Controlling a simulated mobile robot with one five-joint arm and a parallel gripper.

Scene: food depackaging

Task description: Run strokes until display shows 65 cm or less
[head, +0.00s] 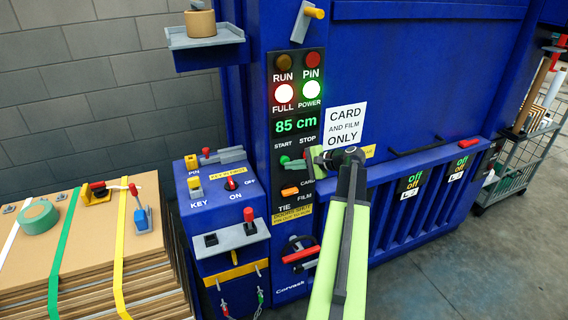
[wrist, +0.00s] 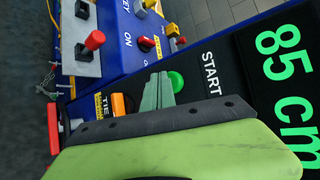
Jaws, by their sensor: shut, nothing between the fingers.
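The blue baler's display (head: 296,121) reads 85 cm in green; it also shows in the wrist view (wrist: 282,55). The green START button (wrist: 176,81) is on the black panel below it. My gripper (wrist: 160,92) is shut and empty, its tips right beside the START button; I cannot tell whether they touch it. In the head view my gripper (head: 303,164) is at the START/STOP row, and my arm hides the STOP button. The FULL lamp (head: 284,93) and POWER lamp (head: 311,90) glow brightly. The RUN lamp (head: 284,62) and PIN lamp (head: 313,59) look dim.
An orange CARD/FILM selector (head: 290,192) is just below the START button. A blue key box (head: 222,190) with a red knob juts out at left. A strapped cardboard stack (head: 90,255) stands further left. A wire trolley (head: 510,165) is at right, with open floor before it.

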